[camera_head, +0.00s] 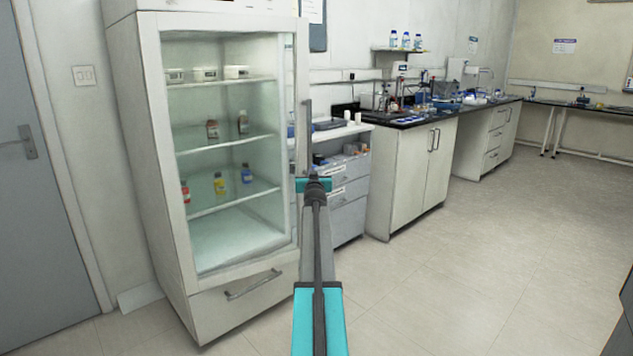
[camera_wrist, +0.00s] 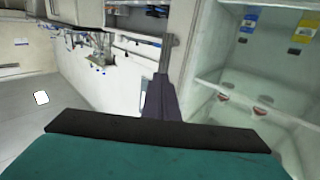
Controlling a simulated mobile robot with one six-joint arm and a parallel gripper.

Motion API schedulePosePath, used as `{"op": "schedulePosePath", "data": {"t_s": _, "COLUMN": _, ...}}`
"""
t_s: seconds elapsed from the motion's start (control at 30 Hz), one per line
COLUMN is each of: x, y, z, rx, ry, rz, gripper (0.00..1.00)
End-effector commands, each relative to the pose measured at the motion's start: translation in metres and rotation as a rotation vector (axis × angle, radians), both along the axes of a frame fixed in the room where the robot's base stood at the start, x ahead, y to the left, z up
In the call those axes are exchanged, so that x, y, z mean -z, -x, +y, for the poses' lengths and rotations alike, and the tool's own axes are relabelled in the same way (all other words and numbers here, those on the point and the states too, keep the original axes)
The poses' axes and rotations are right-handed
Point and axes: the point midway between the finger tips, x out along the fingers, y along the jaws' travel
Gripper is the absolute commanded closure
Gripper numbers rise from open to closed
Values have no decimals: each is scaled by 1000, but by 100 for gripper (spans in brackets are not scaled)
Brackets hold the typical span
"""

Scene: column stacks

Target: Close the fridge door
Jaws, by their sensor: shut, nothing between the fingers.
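The white fridge (camera_head: 172,200) stands at the left in the head view. Its glass front shows lit shelves inside. The door's upright handle (camera_head: 306,125) is on the right side of the front. The door lies close to the cabinet front; I cannot tell whether a gap remains. My gripper (camera_head: 313,184) is shut and empty, near the lower end of the handle. Whether it touches the door is unclear. In the wrist view, the shut fingers (camera_wrist: 158,100) point along the fridge's edge, beside a grey bar that looks like the handle (camera_wrist: 167,52).
Bottles and white tubs stand on the fridge shelves. A drawer (camera_head: 255,290) is below the glass. Right of the fridge are a grey drawer unit (camera_head: 348,205) and white lab cabinets (camera_head: 410,180). A grey door (camera_head: 35,220) is at far left. The tiled floor (camera_head: 500,270) at right is clear.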

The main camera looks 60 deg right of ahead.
Motion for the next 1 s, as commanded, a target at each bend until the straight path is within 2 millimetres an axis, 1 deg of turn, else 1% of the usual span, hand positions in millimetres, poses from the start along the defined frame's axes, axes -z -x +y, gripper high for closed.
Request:
{"op": "schedulePosePath", "data": {"t_s": 0.03, "x": 2, "y": 7, "z": 4, "rx": 1, "ry": 1, "rz": -1, "gripper": 100}}
{"op": "schedulePosePath", "data": {"t_s": 0.2, "x": 1, "y": 21, "z": 11, "rx": 1, "ry": 1, "rz": -1, "gripper": 100}}
{"op": "schedulePosePath", "data": {"t_s": 0.43, "x": 1, "y": 29, "z": 16, "rx": -1, "ry": 0, "rz": 0, "gripper": 100}}
{"op": "schedulePosePath", "data": {"t_s": 0.83, "x": 1, "y": 29, "z": 17, "rx": -3, "ry": -1, "rz": 1, "gripper": 100}}
{"op": "schedulePosePath", "data": {"t_s": 0.93, "x": 8, "y": 23, "z": 22, "rx": -12, "ry": -10, "rz": 7, "gripper": 100}}
{"op": "schedulePosePath", "data": {"t_s": 1.0, "x": 20, "y": 15, "z": 30, "rx": -26, "ry": -25, "rz": 17, "gripper": 100}}
